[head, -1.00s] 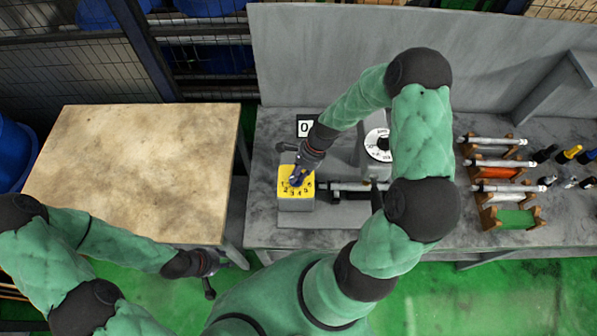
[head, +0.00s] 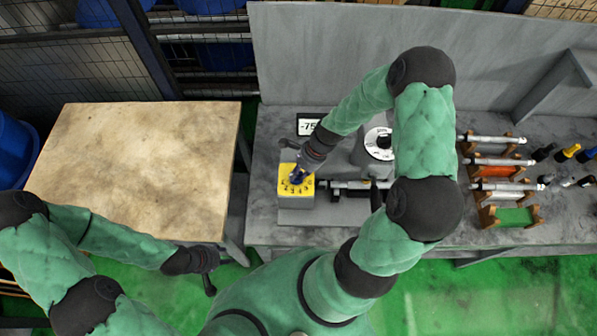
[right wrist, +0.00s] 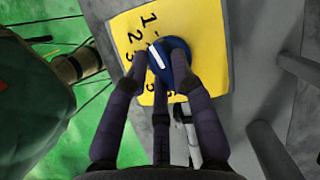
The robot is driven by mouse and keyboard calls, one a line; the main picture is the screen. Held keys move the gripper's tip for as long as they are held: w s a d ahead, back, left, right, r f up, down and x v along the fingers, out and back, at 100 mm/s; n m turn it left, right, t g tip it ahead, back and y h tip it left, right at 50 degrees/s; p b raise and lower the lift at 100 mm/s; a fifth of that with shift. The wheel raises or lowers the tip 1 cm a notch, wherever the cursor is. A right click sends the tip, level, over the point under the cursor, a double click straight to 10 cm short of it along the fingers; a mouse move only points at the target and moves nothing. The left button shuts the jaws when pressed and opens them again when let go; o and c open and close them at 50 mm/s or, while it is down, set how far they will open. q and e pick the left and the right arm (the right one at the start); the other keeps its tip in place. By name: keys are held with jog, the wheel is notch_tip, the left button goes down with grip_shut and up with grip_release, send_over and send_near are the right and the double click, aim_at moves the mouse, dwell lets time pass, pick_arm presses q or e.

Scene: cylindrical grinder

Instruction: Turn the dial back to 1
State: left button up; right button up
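The blue dial (right wrist: 176,58) sits on a yellow number plate (right wrist: 205,25) on top of a grey block. In the right wrist view, its white line points up-left, toward the numerals 1 and 2; fingers hide part of the scale. In the head view, the yellow plate (head: 283,188) shows at the bench's left end. My right gripper (right wrist: 163,70) is over the dial, its dark fingers closed around the dial's sides. It also shows from above in the head view (head: 297,178). My left gripper (head: 209,284) hangs low near the wooden table; its fingers are too small to judge.
A small display (head: 309,126) behind the dial reads about -75. A spindle and a white round scale (head: 376,144) stand right of the dial. Racks with rods (head: 497,163) are farther right. The wooden table (head: 130,170) on the left is bare.

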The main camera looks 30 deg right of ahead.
jog(key=o, duration=0.4)
jog(key=shift+c, duration=0.2)
jog(key=v, duration=1.2)
jog(key=shift+s+f, duration=0.1)
